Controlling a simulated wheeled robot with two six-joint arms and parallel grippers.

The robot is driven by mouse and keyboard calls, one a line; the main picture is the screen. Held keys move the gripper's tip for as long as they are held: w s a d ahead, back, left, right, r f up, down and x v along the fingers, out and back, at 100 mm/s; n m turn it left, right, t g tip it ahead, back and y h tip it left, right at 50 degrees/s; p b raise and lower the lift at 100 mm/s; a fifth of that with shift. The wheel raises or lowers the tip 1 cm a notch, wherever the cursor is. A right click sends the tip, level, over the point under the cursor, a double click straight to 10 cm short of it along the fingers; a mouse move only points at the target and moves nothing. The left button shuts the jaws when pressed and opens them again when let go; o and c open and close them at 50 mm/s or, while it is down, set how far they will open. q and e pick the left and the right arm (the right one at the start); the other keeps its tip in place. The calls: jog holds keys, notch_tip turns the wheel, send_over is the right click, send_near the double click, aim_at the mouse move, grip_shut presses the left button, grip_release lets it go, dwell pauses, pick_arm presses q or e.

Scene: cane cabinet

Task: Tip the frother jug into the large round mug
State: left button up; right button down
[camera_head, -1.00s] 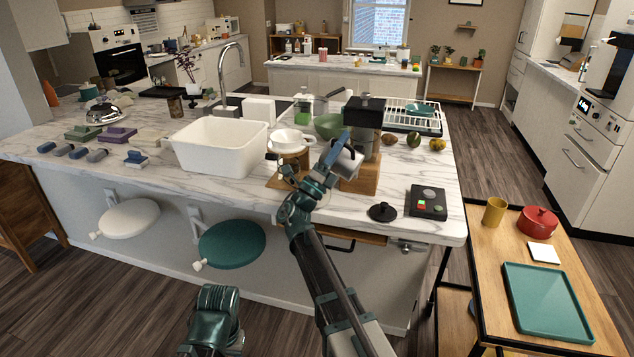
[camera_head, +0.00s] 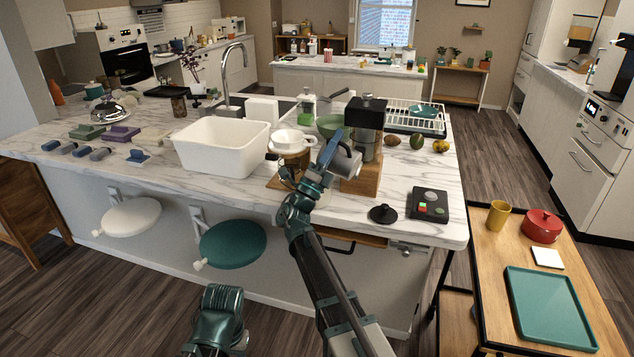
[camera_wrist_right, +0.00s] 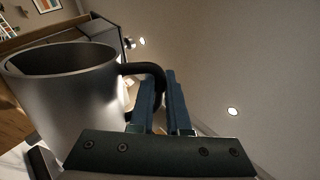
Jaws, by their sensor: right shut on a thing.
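The frother jug (camera_head: 348,163) is a grey metal jug, held above the front of the counter beside the coffee grinder. It fills the left of the right wrist view (camera_wrist_right: 75,95), with its dark handle pointing right. My right gripper (camera_head: 331,146) is shut on that handle; its blue fingers (camera_wrist_right: 166,102) close around it. The jug looks tilted in the head view; its contents are hidden. A white cup-shaped vessel (camera_head: 292,141) sits on a brown support just left of my gripper. I cannot tell whether it is the large round mug. My left gripper's fingers do not show.
The grinder (camera_head: 364,118) stands on a wooden base close behind the jug. A white basin (camera_head: 221,146) is to the left. A black lid (camera_head: 383,213) and a black button box (camera_head: 429,203) lie at the front right. Some bare marble shows around them.

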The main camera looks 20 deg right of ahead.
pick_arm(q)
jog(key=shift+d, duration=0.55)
pick_arm(e)
jog(key=shift+w+a+r+n+t+y, duration=0.15)
jog(key=shift+w+a+n+t+y, duration=0.15)
jog(key=shift+n+t, duration=0.25)
jog(key=shift+w+a+r+n+t+y, duration=0.15)
jog(key=shift+a+n+t+y, duration=0.1)
jog(key=shift+n+t, duration=0.25)
jog(key=shift+d+f, duration=0.1)
jog(key=shift+w+a+n+t, duration=0.1)
jog(key=shift+a+n+t, duration=0.15)
jog(key=shift+n, duration=0.1)
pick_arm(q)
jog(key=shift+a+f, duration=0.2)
pick_arm(e)
jog(key=shift+d+f+n+y, duration=0.1)
jog(key=shift+n+y, duration=0.15)
jog(key=shift+n, duration=0.05)
jog(key=shift+w+t, duration=0.1)
jog(key=shift+t, duration=0.3)
pick_arm(q)
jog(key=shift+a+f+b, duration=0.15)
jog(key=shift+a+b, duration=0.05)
jog(key=shift+b, duration=0.15)
pick_arm(e)
jog(key=shift+w+n, duration=0.1)
jog(key=shift+n, duration=0.4)
